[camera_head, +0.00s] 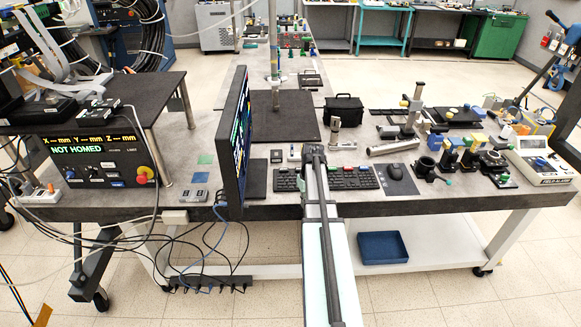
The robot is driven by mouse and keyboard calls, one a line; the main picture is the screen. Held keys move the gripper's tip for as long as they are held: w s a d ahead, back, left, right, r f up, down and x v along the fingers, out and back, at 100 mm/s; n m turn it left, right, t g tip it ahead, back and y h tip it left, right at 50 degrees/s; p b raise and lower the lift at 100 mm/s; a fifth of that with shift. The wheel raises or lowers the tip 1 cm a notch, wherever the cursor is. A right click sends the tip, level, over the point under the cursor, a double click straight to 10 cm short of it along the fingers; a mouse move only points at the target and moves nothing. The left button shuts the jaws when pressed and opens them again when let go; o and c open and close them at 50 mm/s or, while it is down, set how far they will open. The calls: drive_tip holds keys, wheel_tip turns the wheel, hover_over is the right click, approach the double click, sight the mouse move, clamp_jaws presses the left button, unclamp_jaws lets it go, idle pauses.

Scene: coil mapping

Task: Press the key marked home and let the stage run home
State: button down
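A black controller box stands at the left, and its display (85,145) reads dashes for X, Y and Z in yellow and "NOT HOMED" in green. Small keys sit below the display, one of them a blue key (116,184); their labels are too small to read, so I cannot tell which is marked home. A dark flat plate (300,112) lies on the bench behind the monitor, with an upright post (273,45) rising at it; these may belong to the stage.
A red stop button (143,175) is on the box's right end. A monitor (236,135) stands right of the box. A blue tray (382,247) sits on the lower shelf.

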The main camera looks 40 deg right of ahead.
drive_tip(key=shift+w+d+r+b, duration=0.15)
drive_tip(key=shift+w+d+r, duration=0.2)
drive_tip(key=shift+d, duration=0.2)
drive_tip(key=shift+w+d+r+b, duration=0.15)
drive_tip(key=shift+w+d+r, duration=0.15)
drive_tip(key=shift+d, duration=0.2)
drive_tip(key=w+r+t, duration=0.1)
drive_tip(key=w, duration=0.2)
drive_tip(key=w+d+r+t+y+b, duration=0.1)
drive_tip(key=w, duration=0.2)
drive_tip(key=w+t+b, duration=0.1)
drive_tip(key=w, duration=0.1)
drive_tip(key=shift+w+d+r+t+y, duration=0.3)
drive_tip(key=shift+w+r+t, duration=0.1)
drive_tip(key=w+d+r+t+y+b, duration=0.1)
drive_tip(key=w+r+t, duration=0.3)
drive_tip(key=w+r, duration=0.4)
drive_tip(key=shift+w+d+r+y+b, duration=0.3)
drive_tip(key=shift+w+d+b, duration=0.45)
drive_tip(key=shift+w, duration=0.2)
drive_tip(key=shift+f, duration=0.15)
drive_tip(key=b, duration=0.3)
hover_over(285, 169)
wheel_tip(285, 169, down, 8)
drive_tip(key=shift+r, duration=0.15)
drive_tip(key=shift+f, duration=0.5)
drive_tip(key=shift+f, duration=0.1)
